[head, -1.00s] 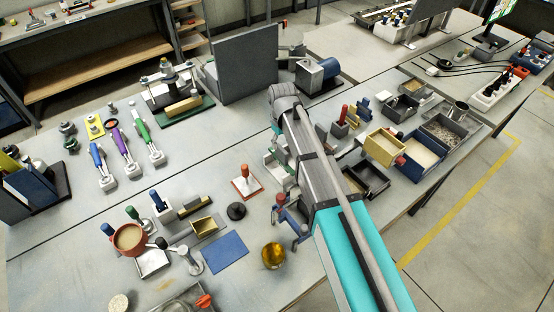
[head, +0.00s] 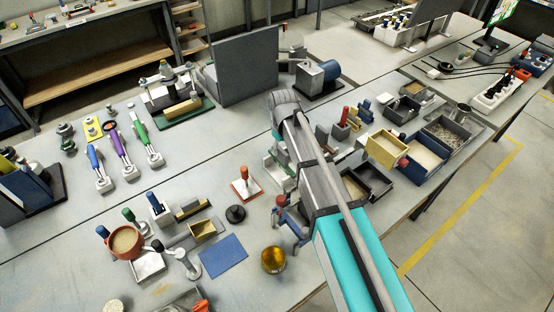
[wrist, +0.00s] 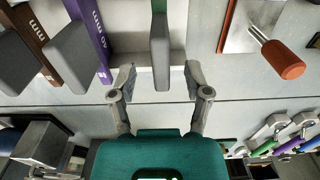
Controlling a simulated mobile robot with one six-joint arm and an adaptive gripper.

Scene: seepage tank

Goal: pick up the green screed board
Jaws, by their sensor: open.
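The green screed board (wrist: 158,6) is in the wrist view at top centre, with a green strip and a grey block (wrist: 161,50) at its near end. My gripper (wrist: 159,76) is open and empty. Its two fingers stand apart on either side of the grey block's lower end, with gaps showing on both sides. I cannot tell the height between them. A purple board (wrist: 88,45) marked 40 mm and a brown board (wrist: 34,45) lie to the left. In the head view my arm hides my gripper and most of that spot.
A red-handled tool (wrist: 277,60) on a red-edged plate is right of the green board; it also shows in the head view (head: 245,184). A yellow bin (head: 387,150) and dark trays stand right of my arm.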

